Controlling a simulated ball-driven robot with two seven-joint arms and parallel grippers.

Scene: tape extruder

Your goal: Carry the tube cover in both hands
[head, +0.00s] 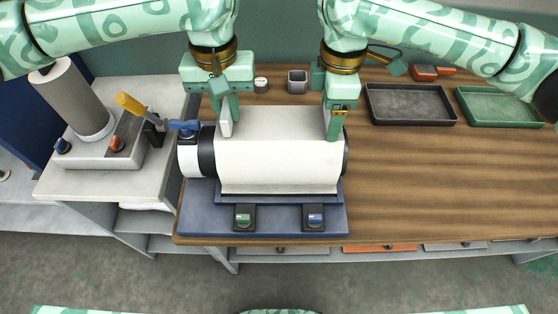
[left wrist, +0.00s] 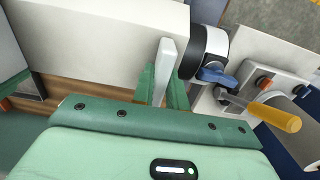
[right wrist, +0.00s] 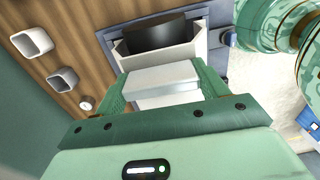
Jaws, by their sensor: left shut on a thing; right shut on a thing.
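The tube cover (head: 278,150) is a cream, boxy shell over the dark tube of the blue-based machine; it also shows in the left wrist view (left wrist: 90,35). My left gripper (head: 226,122) is shut on a pale grip at the cover's left end. My right gripper (head: 337,125) is shut on a pale grip (right wrist: 162,78) at its right end. The cover looks level. In the right wrist view the dark tube (right wrist: 158,35) shows in the cover's open end. I cannot tell whether the cover rests on the base or hangs just above it.
The blue base (head: 190,215) carries two switches at its front. A blue valve handle (head: 184,126) stands close to the cover's left end. A side unit with a yellow lever (head: 130,103) is at the left. Black (head: 410,104) and green (head: 500,107) trays lie back right; the right-hand wooden bench is clear.

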